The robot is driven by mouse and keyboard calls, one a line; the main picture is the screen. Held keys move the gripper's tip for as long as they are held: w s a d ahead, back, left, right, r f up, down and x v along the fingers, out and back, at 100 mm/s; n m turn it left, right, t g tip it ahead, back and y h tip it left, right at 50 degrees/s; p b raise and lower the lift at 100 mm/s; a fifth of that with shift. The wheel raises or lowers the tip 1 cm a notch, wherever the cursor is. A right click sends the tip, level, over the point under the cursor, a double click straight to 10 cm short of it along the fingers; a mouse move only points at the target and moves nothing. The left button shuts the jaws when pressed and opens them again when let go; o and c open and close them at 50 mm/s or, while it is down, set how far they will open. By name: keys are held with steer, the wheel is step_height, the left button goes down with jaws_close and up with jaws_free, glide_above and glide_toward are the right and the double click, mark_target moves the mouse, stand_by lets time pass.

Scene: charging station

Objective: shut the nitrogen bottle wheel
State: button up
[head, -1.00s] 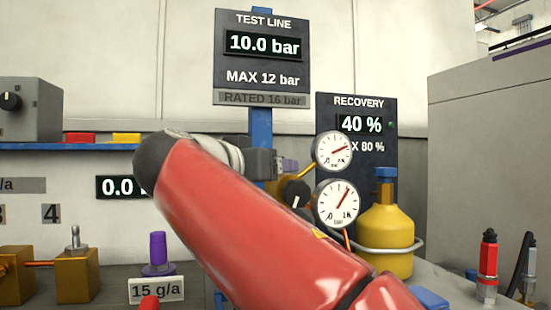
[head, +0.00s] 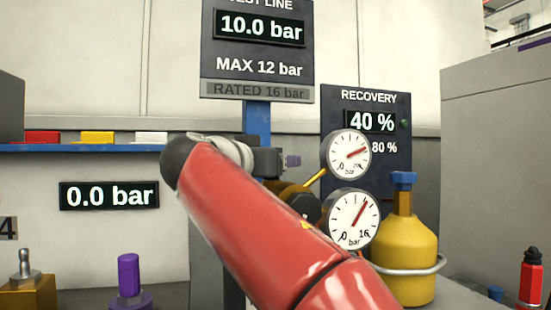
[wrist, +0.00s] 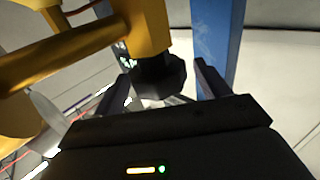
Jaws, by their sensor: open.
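My gripper (wrist: 163,72) is open in the wrist view, its two dark fingers on either side of a black faceted knob (wrist: 158,75) under a brass-coloured body (wrist: 145,25). I cannot tell whether they touch it or whether this knob is the nitrogen bottle wheel. In the head view my gripper (head: 290,161) is beside the blue post, left of two round gauges, the upper one (head: 346,155) and the lower one (head: 352,219). My red forearm hides much of the fittings there. No nitrogen bottle can be clearly made out.
A yellow bottle (head: 403,250) with a blue top stands at right inside a metal ring. The blue post (head: 257,122) carries the test line sign (head: 257,68), reading 10.0 bar. The recovery sign (head: 369,97) reads 40 %. A purple-capped fitting (head: 128,275) stands at lower left.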

steer(key=shift+x, duration=1.1)
steer(key=shift+c, duration=0.3)
steer(key=c, duration=0.9)
steer(key=shift+r+m+g+h+p, duration=0.1)
steer(key=shift+m+g+h+p, duration=0.2)
steer(key=shift+h+p, duration=0.1)
steer(key=m+g+h+p, duration=0.1)
steer(key=g+h, duration=0.1)
steer(key=m+g+h+p, duration=0.1)
steer(key=m+p, duration=0.1)
steer(key=shift+s+d+r+g+h, duration=0.1)
steer(key=shift+s+g+h, duration=0.1)
steer(key=shift+g+h, duration=0.2)
steer(key=shift+s+d+f+m+g+h+p, duration=0.15)
steer(key=shift+m+g+h, duration=0.4)
steer(key=shift+m+g, duration=0.4)
steer(key=shift+s+f+m+g+h+p, duration=0.15)
steer(key=shift+m+g+h, duration=0.5)
steer(key=shift+g, duration=0.5)
steer(key=shift+r+m+g, duration=0.15)
steer(key=shift+m+g, duration=0.15)
steer(key=shift+m, duration=0.1)
